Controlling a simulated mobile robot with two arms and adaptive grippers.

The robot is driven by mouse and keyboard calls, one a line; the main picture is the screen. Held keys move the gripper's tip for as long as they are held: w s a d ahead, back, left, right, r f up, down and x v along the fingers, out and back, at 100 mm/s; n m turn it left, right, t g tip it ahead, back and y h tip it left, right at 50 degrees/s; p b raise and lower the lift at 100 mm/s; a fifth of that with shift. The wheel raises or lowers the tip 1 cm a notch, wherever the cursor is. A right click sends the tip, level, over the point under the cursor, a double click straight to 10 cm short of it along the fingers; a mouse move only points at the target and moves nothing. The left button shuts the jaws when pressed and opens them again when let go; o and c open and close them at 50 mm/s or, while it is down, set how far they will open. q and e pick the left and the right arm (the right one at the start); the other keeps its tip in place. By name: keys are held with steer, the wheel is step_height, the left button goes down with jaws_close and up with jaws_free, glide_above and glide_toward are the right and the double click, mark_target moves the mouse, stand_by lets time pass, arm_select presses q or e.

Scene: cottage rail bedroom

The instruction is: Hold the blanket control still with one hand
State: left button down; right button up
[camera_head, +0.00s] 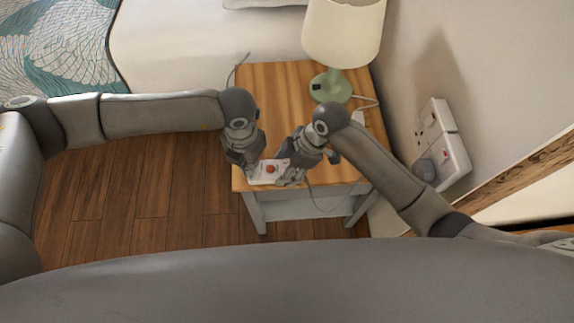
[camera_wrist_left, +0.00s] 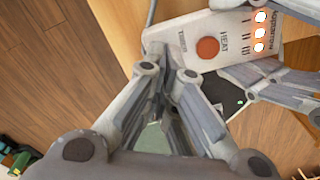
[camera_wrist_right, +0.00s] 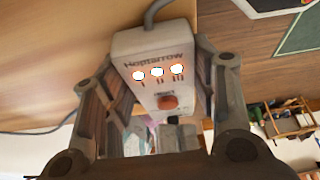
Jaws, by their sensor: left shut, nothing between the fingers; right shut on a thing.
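The blanket control (camera_head: 268,174) is a white box with an orange-red round button, at the front edge of the wooden bedside table. In the right wrist view the control (camera_wrist_right: 150,52) shows three lit lights and a cord at its far end. My right gripper (camera_head: 297,168) is shut on it, one finger on each side. My left gripper (camera_head: 250,160) is shut and empty at the control's left end. In the left wrist view its fingertips (camera_wrist_left: 167,78) are close to the end below the button; I cannot tell whether they touch.
The bedside table (camera_head: 270,95) holds a lamp (camera_head: 332,85) with a green base at the back. A white socket panel (camera_head: 440,140) is on the right wall. A bed (camera_head: 170,45) stands at the back left. Wooden floor (camera_head: 150,195) is open left of the table.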

arm_select(q)
steer(key=shift+r, duration=2.9)
arm_select(e)
steer(key=o, duration=1.2)
step_height(320, 180, up, 10)
steer(key=shift+r, duration=0.1)
